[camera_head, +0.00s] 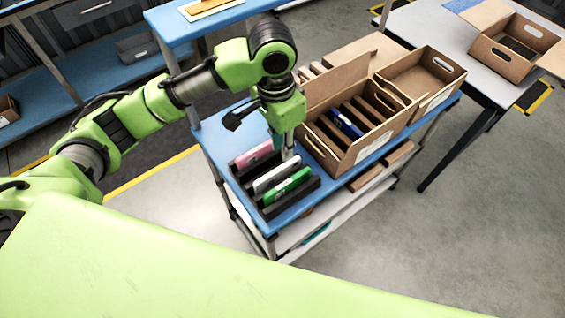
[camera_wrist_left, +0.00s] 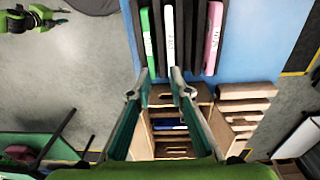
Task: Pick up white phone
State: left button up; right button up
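The white phone (camera_head: 277,174) stands in a black slotted rack (camera_head: 306,190) on the blue tabletop, between a pink phone (camera_head: 254,154) and a green phone (camera_head: 288,185). In the left wrist view the white phone (camera_wrist_left: 169,40) lies just ahead of my left gripper (camera_wrist_left: 160,78). The fingers are apart and empty, with the tips around the phone's near end; I cannot tell their height above it. In the head view my left gripper (camera_head: 289,151) points down beside the rack's far end. My right gripper is not clear; a small green and black arm part shows at the wrist view's upper left.
A cardboard box (camera_head: 372,151) with dividers and a blue phone (camera_head: 345,124) stands right beside the gripper. Another open carton (camera_head: 402,75) is behind it. A grey table (camera_head: 425,25) with a tilted carton (camera_head: 490,63) is at the right. Floor around the cart is clear.

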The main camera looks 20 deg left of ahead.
pick_arm(q)
jog(key=w+a+r, duration=0.2)
send_over(278, 169)
jog(key=shift+y, duration=0.3)
jog(key=f+p, duration=0.1)
jog(key=f, duration=0.7)
jog(key=shift+a+f, duration=0.2)
jog(key=shift+f, duration=0.55)
notch_tip(278, 169, down, 4)
jog(key=shift+s+d+r+p, duration=0.1)
jog(key=shift+d+r+p, duration=0.1)
jog(key=shift+p, duration=0.55)
jog(key=shift+f, duration=0.4)
grip_shut()
pick_arm(e)
jog(key=shift+w+r, duration=0.2)
jog(key=shift+r, duration=0.45)
jog(key=shift+w+r, duration=0.2)
jog(key=shift+r, duration=0.4)
